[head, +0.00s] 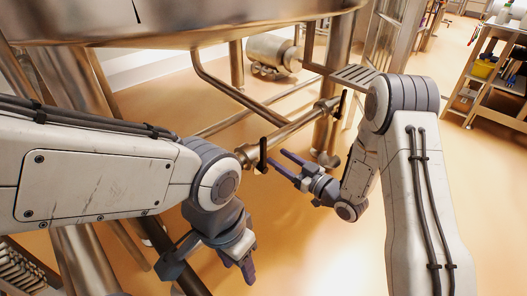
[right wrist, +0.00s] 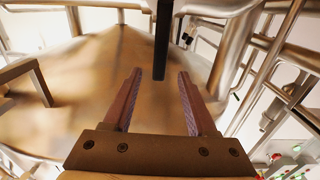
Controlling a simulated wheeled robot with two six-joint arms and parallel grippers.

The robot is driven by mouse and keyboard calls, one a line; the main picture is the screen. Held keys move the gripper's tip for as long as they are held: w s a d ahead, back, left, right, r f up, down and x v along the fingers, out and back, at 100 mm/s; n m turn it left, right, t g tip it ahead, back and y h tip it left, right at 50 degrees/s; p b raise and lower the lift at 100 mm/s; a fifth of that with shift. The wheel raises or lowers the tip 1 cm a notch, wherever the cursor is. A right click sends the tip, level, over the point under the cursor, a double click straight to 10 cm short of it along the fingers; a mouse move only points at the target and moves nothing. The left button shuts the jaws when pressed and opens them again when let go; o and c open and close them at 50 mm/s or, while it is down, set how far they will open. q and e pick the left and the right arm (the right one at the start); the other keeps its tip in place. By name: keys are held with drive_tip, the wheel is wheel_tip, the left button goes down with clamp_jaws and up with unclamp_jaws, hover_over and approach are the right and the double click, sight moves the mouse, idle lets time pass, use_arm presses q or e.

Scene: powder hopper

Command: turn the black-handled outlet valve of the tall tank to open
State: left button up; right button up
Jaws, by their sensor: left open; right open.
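A black valve handle (head: 263,155) stands upright on the end of a metal outlet pipe under the tall tank (head: 200,28). A second black handle (head: 342,104) sits farther back along the pipework. My right gripper (head: 277,160) is open, with its fingertips close to the near handle. In the right wrist view a black bar-shaped handle (right wrist: 163,45) hangs down from the top edge, in line with the gap between the open fingers (right wrist: 158,88). I cannot tell whether the fingers touch it. My left gripper (head: 212,266) is open and empty, lower left of the valve.
Metal legs and cross pipes (head: 225,88) surround the outlet. A motor-like metal cylinder (head: 270,50) lies behind. A shelf cart (head: 490,75) with a yellow bin stands at the right. The orange floor (head: 310,240) below the right gripper is clear.

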sight(266, 149)
drive_tip(key=b+x, duration=0.1)
drive_tip(key=x, duration=0.6)
drive_tip(key=shift+w+a, duration=0.25)
clamp_jaws()
drive_tip(key=shift+f, duration=0.1)
idle(1.0)
